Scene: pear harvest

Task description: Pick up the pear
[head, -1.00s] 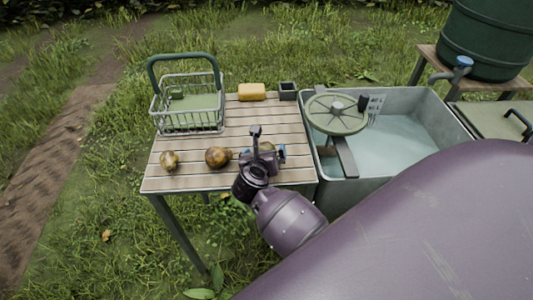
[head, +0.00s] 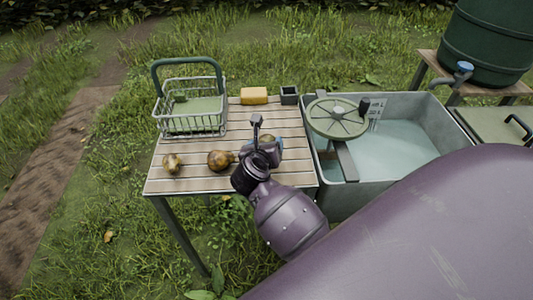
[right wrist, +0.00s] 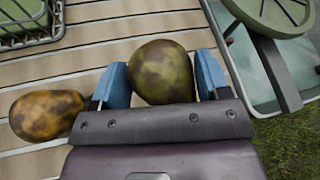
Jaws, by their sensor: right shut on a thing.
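A green-brown pear (right wrist: 161,72) sits between the two blue fingers of my right gripper (right wrist: 160,80) in the right wrist view. The gripper is shut on it over the slatted table. In the head view, my right gripper (head: 268,148) covers most of this pear. A brown pear (head: 220,160) lies on the table just left of the gripper; it also shows in the right wrist view (right wrist: 46,115), outside the left finger. A smaller yellowish pear (head: 172,163) lies near the table's left front corner. My left gripper is not in view.
A wire basket (head: 190,122) with a green handle stands at the back left of the table (head: 200,184). A yellow sponge (head: 254,96) and a small dark cup (head: 289,95) are at the back edge. A water-filled metal trough (head: 400,185) with a round green wheel (head: 337,118) adjoins the right side.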

